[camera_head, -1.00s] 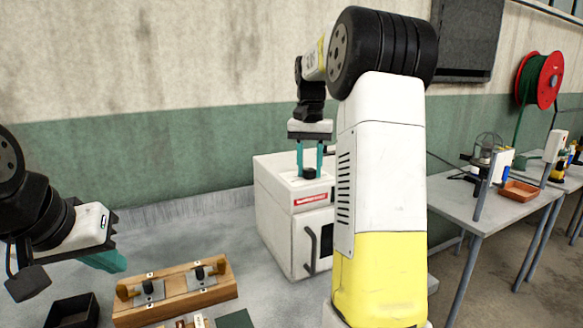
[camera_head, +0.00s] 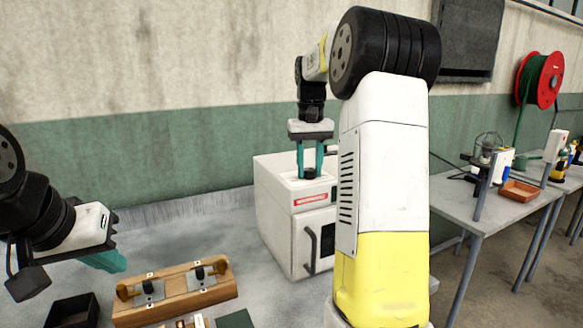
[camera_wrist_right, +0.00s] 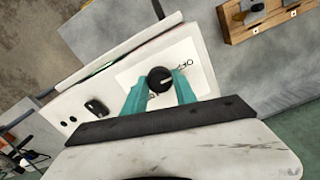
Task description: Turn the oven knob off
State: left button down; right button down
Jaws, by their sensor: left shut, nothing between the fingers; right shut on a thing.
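The white oven (camera_head: 275,215) stands on the grey table against the wall, with a dark handle on its front door. The black round knob (camera_head: 309,172) is on its top face. It also shows in the right wrist view (camera_wrist_right: 160,79), on a white label plate with partly hidden markings. My right gripper (camera_head: 310,170) points down from above with its teal fingers on either side of the knob, shut on it. In the right wrist view a light pointer line shows on the knob. My left gripper (camera_head: 118,263) is shut and empty at the left, away from the oven.
A wooden block with metal fittings (camera_head: 175,290) lies in front of the oven at the left. A black open box (camera_head: 72,312) is beside it. A second black control (camera_wrist_right: 96,107) sits on the oven top. A side table with an orange tray (camera_head: 520,191) stands at the right.

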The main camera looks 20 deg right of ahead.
aim_at(309, 169)
jog(key=c, duration=1)
grip_release()
notch_tip(309, 169, up, 8)
jog(key=shift+f, duration=0.2)
jog(key=shift+r, duration=0.15)
